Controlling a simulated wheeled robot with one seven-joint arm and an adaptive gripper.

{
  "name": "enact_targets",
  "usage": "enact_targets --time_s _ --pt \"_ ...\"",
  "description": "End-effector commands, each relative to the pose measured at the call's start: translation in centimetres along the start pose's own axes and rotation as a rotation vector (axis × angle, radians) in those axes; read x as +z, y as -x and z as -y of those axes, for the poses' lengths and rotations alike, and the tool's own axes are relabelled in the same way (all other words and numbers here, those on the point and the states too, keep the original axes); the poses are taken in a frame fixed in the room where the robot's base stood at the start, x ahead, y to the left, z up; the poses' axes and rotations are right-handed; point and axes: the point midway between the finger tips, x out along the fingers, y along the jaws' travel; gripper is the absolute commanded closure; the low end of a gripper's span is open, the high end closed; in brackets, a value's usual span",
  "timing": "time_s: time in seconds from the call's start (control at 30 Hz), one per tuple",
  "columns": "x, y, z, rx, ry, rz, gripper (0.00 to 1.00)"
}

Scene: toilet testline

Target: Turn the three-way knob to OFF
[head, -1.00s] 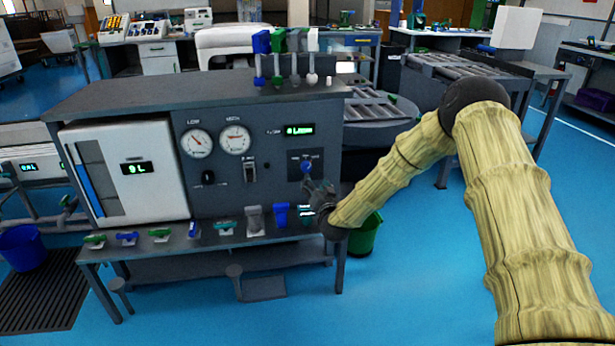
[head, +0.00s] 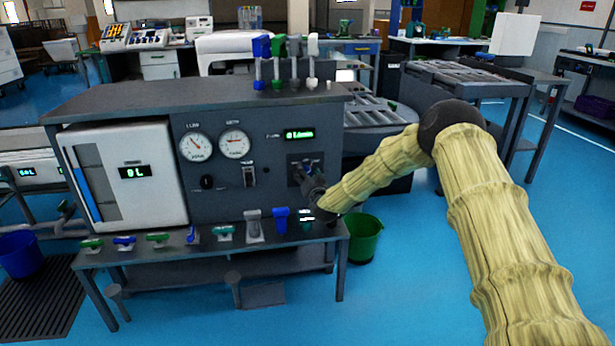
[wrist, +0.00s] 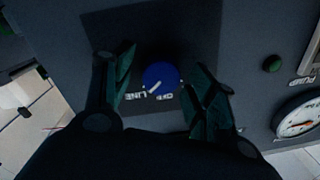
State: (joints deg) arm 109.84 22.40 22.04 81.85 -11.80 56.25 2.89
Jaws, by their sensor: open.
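The three-way knob is a round blue knob (wrist: 161,76) on a dark square plate (wrist: 105,28) in the wrist view. Its white pointer mark slants toward the lower left of that picture. Labels on the plate beside it appear upside down, one reading LINE and another that looks like OFF. My gripper (wrist: 160,68) is open, with one finger on each side of the knob. I cannot tell whether either finger touches it.
The grey panel has two gauges (head: 234,143), a green display (head: 299,134) and a black switch (head: 207,182). A green bucket (head: 364,240) is on the floor at right.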

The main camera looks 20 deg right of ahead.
Motion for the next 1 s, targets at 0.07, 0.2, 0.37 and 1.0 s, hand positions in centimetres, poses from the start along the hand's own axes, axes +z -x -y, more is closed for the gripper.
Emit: enact_targets --time_s 0.07,0.2,0.37,1.0 --pt "0.0 -0.02 0.01 0.0 0.0 0.0 0.43" --pt "0.0 0.0 0.01 0.0 0.0 0.0 0.45" --pt "0.0 0.01 0.0 0.0 0.0 0.0 0.74" --pt "-0.36 0.0 0.22 0.002 0.159 0.008 0.89"
